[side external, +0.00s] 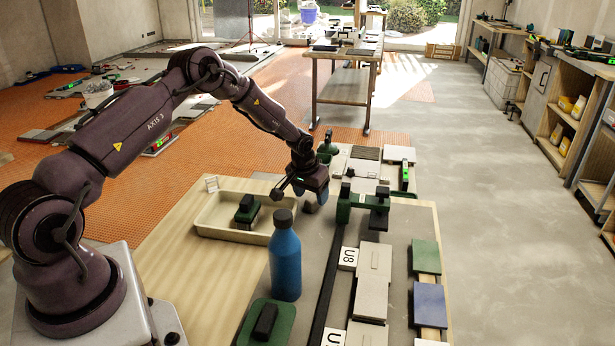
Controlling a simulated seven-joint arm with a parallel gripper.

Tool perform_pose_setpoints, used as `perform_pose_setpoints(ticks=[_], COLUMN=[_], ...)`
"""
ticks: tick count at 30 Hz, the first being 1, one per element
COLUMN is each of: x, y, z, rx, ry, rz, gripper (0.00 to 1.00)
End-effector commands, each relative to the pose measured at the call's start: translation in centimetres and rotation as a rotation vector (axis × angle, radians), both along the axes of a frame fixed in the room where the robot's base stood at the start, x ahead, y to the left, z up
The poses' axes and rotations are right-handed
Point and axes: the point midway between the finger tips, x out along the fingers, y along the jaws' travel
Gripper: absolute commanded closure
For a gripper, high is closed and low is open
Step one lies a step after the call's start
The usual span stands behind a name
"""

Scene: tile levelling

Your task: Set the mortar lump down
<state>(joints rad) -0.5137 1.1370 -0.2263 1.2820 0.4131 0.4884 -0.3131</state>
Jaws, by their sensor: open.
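My gripper (309,192) is at the end of the arm, low over the work table, just right of the shallow tray and behind the blue bottle. Its jaws are open. A small greyish lump (311,205) shows right under the gripper; it may be the mortar lump, but it is too small and too covered to be sure. I cannot tell whether it touches the fingers or what it rests on.
A blue bottle (285,262) stands upright in front of the gripper. The cream tray (212,226) holds a green-based tool with a dark handle (246,210). A green clamp-like tool (364,207) stands to the right. Pale tiles (373,282) and a green float (266,325) lie nearer.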

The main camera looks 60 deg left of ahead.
Motion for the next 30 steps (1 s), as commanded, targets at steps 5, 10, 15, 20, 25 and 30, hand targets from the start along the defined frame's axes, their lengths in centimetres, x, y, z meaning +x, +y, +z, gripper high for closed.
perform_pose_setpoints(ticks=[5, 10, 15, 20, 25, 30], x=[-1.0, -1.9, -2.4, -2.7, -4.9, -9.8], y=[-0.3, -0.7, -0.9, -1.9, -5.6, -10.3], z=[4.0, 7.2, 9.1, 11.6, 18.7, 26.0], rx=[0.002, 0.002, 0.001, 0.014, 0.067, 0.112], ry=[-0.003, -0.002, -0.001, -0.006, -0.023, -0.050], rz=[0.001, 0.001, 0.001, -0.019, -0.095, -0.177], gripper=[0.38, 0.38, 0.38, 0.38, 0.38, 0.38])
